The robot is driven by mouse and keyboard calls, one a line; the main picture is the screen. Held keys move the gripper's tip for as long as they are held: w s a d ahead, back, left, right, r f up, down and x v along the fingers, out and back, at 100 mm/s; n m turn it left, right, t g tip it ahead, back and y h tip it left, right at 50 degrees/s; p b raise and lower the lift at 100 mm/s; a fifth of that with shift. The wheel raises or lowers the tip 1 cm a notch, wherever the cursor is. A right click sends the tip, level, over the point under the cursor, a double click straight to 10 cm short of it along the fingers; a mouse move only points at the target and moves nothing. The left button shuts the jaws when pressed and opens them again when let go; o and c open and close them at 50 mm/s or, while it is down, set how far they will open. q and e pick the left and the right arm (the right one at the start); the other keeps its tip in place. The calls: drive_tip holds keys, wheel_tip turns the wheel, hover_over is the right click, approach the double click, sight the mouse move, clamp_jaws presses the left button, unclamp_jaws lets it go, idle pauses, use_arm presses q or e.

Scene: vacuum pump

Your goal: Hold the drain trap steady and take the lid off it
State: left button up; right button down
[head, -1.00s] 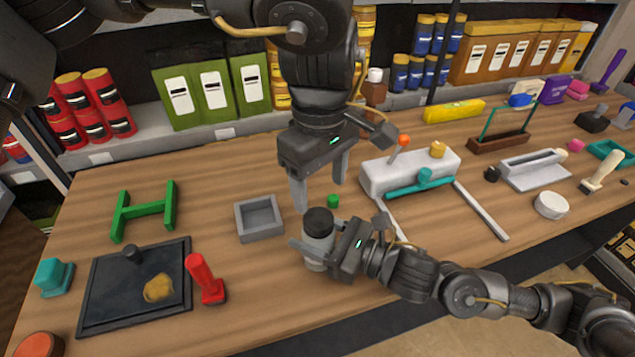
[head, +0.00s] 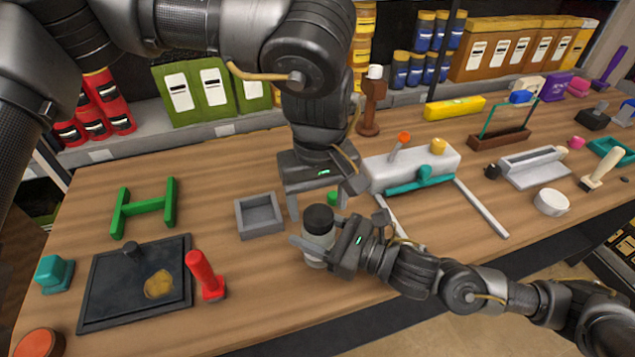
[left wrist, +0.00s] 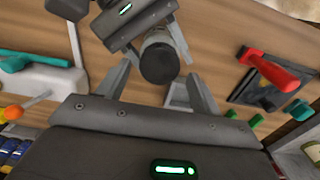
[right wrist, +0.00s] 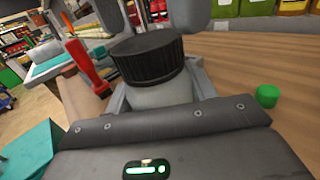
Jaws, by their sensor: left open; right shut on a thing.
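The drain trap (head: 316,248) is a pale, translucent jar standing upright at the table's front middle. Its black ribbed lid (head: 319,218) is on top and shows large in the right wrist view (right wrist: 147,60). My right gripper (head: 312,250) is shut around the jar's body, below the lid. My left gripper (head: 318,208) is open above and behind the jar, pointing down. In the left wrist view the lid (left wrist: 159,64) lies between and beyond the open fingers, with no contact visible.
A grey open tray (head: 258,216) lies left of the jar. A small green cap (head: 333,198) is behind it. The white pump (head: 412,168) with a teal handle stands to the right. A red-handled tool (head: 204,275) and black plate are at left.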

use_arm(q)
drive_tip(key=shift+f, duration=1.2)
